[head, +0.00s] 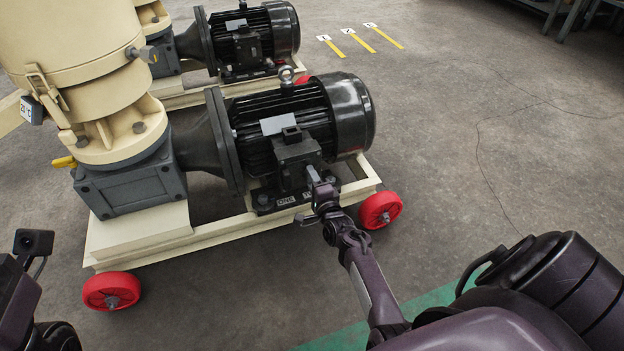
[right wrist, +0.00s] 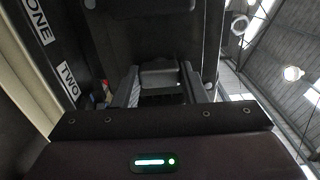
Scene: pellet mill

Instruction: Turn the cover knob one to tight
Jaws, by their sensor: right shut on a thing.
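The cover knob one (right wrist: 160,76) is a grey block-like knob on the dark terminal box (head: 297,152) of the nearer black motor (head: 290,115). In the right wrist view it sits between the two fingers of my right gripper (right wrist: 163,90). In the head view my right gripper (head: 317,188) reaches up to the front of the box, and its fingers partly hide the knob. My right gripper is shut on the knob. How tight the knob is cannot be seen. Part of my left arm shows at the lower left edge, without its fingertips.
The cream frame (head: 205,235) stands on red wheels (head: 380,210). A second motor (head: 250,40) stands behind.

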